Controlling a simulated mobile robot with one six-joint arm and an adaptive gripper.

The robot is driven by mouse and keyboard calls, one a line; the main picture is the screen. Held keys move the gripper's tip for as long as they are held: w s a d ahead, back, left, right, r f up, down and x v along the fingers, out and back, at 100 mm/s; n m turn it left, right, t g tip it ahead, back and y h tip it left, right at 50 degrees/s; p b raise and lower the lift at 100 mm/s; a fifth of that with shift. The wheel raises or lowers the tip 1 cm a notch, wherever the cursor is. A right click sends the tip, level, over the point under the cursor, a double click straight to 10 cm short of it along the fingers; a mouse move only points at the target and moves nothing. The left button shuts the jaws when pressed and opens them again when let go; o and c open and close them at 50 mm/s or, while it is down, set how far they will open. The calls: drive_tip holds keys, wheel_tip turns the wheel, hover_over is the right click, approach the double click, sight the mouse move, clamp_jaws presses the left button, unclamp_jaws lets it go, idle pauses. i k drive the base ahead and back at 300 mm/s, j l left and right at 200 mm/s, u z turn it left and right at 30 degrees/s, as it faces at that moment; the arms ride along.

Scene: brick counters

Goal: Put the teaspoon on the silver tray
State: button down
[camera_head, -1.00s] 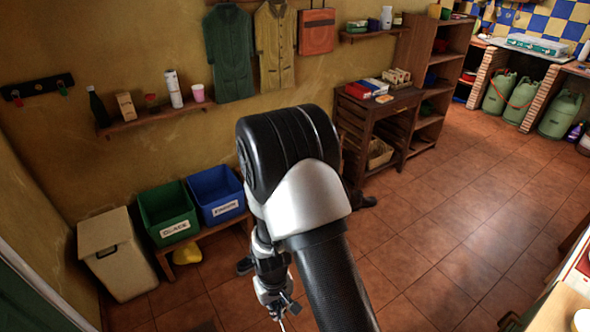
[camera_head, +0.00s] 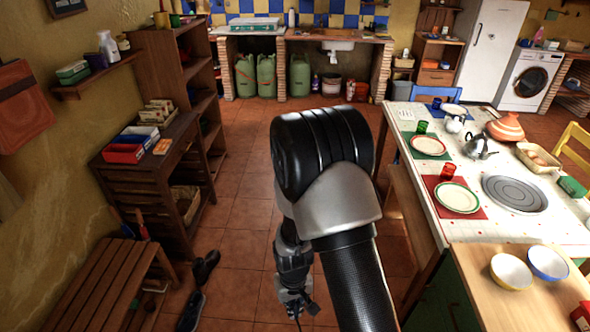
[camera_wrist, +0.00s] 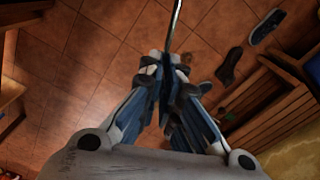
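My gripper (camera_wrist: 165,75) is shut on a thin metal piece, which looks like the teaspoon (camera_wrist: 175,28); it sticks out beyond the fingertips in the wrist view, and its held end is hidden between the fingers. In the head view my gripper (camera_head: 296,308) hangs low over the floor, left of the table, and the teaspoon is not clear there. A round grey metallic disc, which looks like the silver tray (camera_head: 515,193), lies flat on the white-topped table (camera_head: 470,226) at the right. It appears empty and is well apart from my gripper.
A wooden counter with two bowls (camera_head: 511,271) is at the near right. A bench (camera_head: 104,285) and shoes (camera_head: 206,268) are at the left. Floor ahead is clear.

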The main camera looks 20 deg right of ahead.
sight(497, 193)
drive_tip(key=i+l+z, duration=0.15)
drive_tip(key=i+z, duration=0.3)
drive_tip(key=i+j+z, duration=0.1)
drive_tip(key=i+z, duration=0.35)
drive_tip(key=i, duration=0.25)
drive_tip(key=i+j+z, duration=0.2)
drive_tip(key=i+z, duration=0.2)
drive_tip(key=i, duration=0.15)
drive_tip(key=i+l+z, duration=0.15)
drive_tip(key=z, duration=0.25)
drive_tip(key=i+l+z, duration=0.1)
drive_tip(key=i+z, duration=0.5)
drive_tip(key=z, duration=0.25)
drive_tip(key=i+z, duration=0.25)
drive_tip(key=z, duration=0.2)
